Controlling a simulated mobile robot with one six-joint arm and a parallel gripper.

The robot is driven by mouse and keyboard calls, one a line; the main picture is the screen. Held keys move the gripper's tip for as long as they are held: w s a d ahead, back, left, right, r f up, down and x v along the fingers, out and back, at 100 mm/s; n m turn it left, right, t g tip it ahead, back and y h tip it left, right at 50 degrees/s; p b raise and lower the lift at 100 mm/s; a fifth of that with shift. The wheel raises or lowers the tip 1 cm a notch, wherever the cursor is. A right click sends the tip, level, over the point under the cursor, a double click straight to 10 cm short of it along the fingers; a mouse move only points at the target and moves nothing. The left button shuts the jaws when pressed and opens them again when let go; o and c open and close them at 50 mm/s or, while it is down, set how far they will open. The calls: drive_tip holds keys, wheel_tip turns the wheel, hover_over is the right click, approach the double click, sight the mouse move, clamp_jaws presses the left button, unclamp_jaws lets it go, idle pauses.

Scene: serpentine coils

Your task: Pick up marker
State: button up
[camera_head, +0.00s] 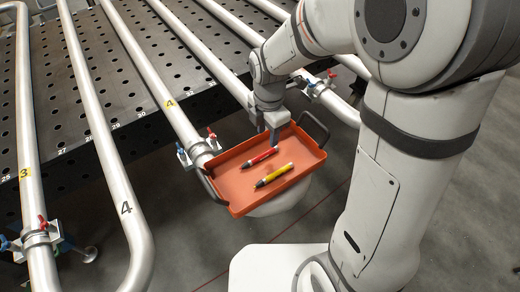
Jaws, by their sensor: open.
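A red marker (260,158) and a yellow marker (273,175) lie side by side, apart, on an orange-red tray (228,183). Both are tilted up toward the right of the picture and have dark parts near their ends. My gripper (273,138) points down at the tray's far edge, just above and to the right of the red marker. It is open and holds nothing that I can see. Its fingertips are small here, and their exact height over the tray is hard to tell.
The tray has a dark handle (314,128) at the right and another at the left. Silver bent pipes (118,195) with clamps (197,150) run beside it over a perforated dark table (60,90). Grey floor (200,255) is open below.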

sight(268, 152)
drive_tip(key=f, duration=0.3)
drive_tip(key=f+p, duration=0.1)
drive_tip(key=f, duration=0.3)
drive_tip(key=shift+s+d, duration=0.15)
drive_tip(key=shift+s, duration=0.05)
clamp_jaws()
